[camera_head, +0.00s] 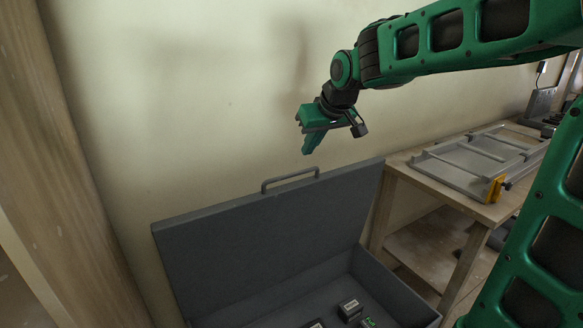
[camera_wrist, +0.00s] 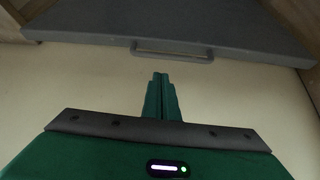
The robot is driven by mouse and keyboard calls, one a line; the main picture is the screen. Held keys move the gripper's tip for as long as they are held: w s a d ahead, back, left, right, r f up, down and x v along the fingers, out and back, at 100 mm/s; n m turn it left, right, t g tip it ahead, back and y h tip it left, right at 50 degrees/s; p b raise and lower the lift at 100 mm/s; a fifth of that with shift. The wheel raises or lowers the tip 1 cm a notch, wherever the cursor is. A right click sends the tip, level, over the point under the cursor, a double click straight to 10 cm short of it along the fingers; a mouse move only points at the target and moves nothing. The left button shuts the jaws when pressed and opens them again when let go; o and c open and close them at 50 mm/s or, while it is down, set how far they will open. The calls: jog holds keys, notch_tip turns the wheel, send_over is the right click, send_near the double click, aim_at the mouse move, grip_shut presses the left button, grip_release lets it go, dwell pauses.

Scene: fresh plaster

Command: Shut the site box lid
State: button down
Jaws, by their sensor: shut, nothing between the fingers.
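The grey site box (camera_head: 398,290) stands against the wall, low in the head view. Its lid (camera_head: 265,240) is open and leans up toward the wall, with a bar handle (camera_head: 290,180) on its top edge. In the wrist view the lid (camera_wrist: 170,22) spans the top, with its handle (camera_wrist: 172,51) at the edge. My gripper (camera_head: 308,150) is shut and empty. It is above the lid's top edge, near the right end of the handle, and apart from it. In the wrist view the closed fingers (camera_wrist: 160,76) point toward the handle with a gap between.
Small dark boxes (camera_head: 350,308) lie inside the site box. A wooden bench (camera_head: 400,165) stands close to the right, bearing a folded metal ladder-like frame (camera_head: 470,160). A wooden post (camera_head: 65,170) rises at left. The plaster wall (camera_head: 200,110) is directly behind.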

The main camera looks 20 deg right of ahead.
jog(key=shift+n+t, duration=0.3)
jog(key=w+a+f, duration=0.1)
jog(key=w+f, duration=0.1)
jog(key=w+a+f, duration=0.1)
jog(key=w+f, duration=0.1)
jog(key=w+a+f, duration=0.1)
jog(key=w+f, duration=0.1)
jog(key=f, duration=0.1)
jog(key=shift+w+a, duration=0.25)
jog(key=shift+w, duration=0.05)
jog(key=shift+s+d+f, duration=0.2)
jog(key=shift+s+f, duration=0.2)
jog(key=shift+s, duration=0.35)
jog(key=shift+d, duration=0.1)
jog(key=shift+y, duration=0.3)
